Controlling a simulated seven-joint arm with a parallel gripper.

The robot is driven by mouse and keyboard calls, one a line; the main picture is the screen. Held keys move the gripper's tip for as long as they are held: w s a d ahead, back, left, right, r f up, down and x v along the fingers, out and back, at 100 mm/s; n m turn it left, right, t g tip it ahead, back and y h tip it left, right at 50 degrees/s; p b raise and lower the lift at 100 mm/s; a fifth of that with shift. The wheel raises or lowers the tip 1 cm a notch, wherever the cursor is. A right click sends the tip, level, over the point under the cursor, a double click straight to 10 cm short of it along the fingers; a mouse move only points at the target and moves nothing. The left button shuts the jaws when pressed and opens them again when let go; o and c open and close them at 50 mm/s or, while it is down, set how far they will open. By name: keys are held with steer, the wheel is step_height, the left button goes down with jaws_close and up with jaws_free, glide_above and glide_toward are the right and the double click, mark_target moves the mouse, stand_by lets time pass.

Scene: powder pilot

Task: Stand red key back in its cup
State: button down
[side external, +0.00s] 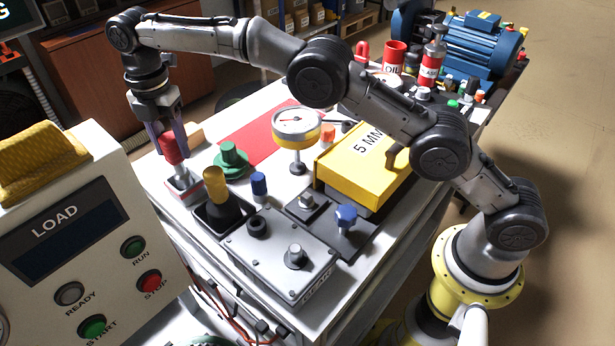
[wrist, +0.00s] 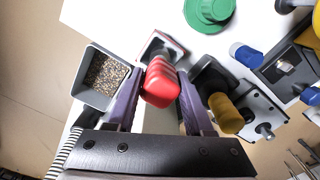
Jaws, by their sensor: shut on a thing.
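The red key (side external: 173,148) is upright, or nearly so, between the fingers of my gripper (side external: 173,136), which is shut on it. Its lower end is over or in a small grey cup with a red base (side external: 184,190) near the table's left corner; I cannot tell how deep it sits. In the wrist view the red key (wrist: 160,84) lies between the two purple fingers of my gripper (wrist: 160,80). The red-edged cup (wrist: 175,47) shows just beyond it, partly hidden by the key.
A yellow key (side external: 215,185) stands in a black cup close by. A green knob (side external: 231,158) and a blue knob (side external: 259,184) stand near it. A grey square bin of grains (wrist: 104,80) is left of my gripper in the wrist view. A gauge (side external: 297,125) stands farther right.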

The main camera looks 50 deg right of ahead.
steer(key=shift+f, duration=1)
steer(key=shift+c, duration=1)
jaws_free()
steer(key=shift+f, duration=0.1)
